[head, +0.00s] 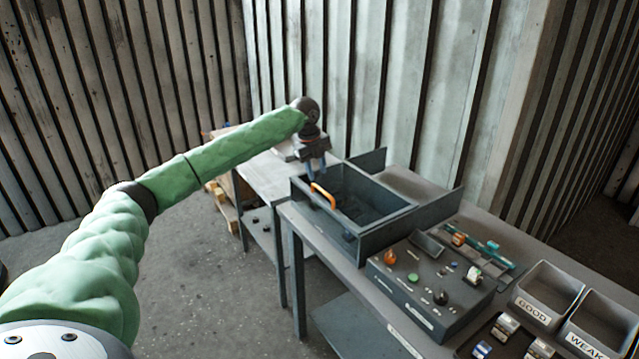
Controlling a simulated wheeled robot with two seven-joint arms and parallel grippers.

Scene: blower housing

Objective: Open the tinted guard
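A dark grey open-topped housing (385,232) stands on the near bench, with a dark interior. An orange handle (323,196) shows at its left side; I take it to belong to the tinted guard, whose dark, see-through surface I cannot clearly separate from the interior. My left gripper (316,170) points down just above and behind the handle, near the housing's back left corner. Its two bluish fingers look slightly apart, with nothing seen between them. It appears apart from the handle. My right gripper is out of view.
A control box (425,305) with coloured knobs stands right of the housing. Bins labelled GOOD (545,290) and WEAK (605,325) stand further right. Small parts lie at the front right. A lower table (265,180) stands behind. A corrugated wall closes the back.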

